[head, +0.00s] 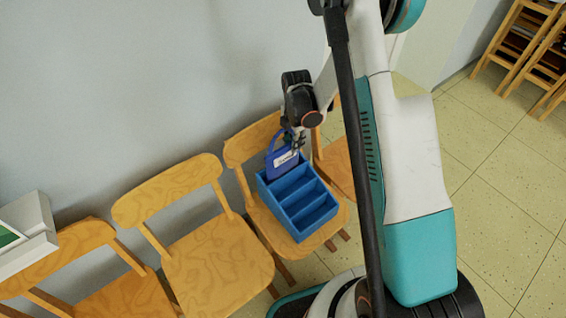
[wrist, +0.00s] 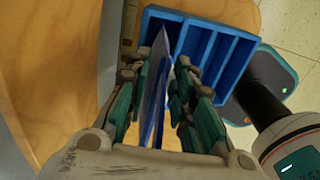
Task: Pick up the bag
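The bag (head: 281,161) is a flat blue case with a handle at its top and a pale label. It stands upright at the back-left of a blue compartment box (head: 317,214) on a wooden chair. My gripper (head: 297,143) is at the bag's upper right edge in the head view. In the wrist view the bag (wrist: 156,90) shows nearly edge-on between the two fingers of my gripper (wrist: 163,72). The fingers stand apart on either side of it, and I see no clear grip. Fingertip contact is hard to make out.
The box's other compartments look empty. More wooden chairs (head: 215,262) line the wall to the left, and one stands close on the right. A white object (head: 28,228) sits at far left. Wooden stools (head: 520,45) stand at upper right. The tiled floor (head: 500,200) at right is clear.

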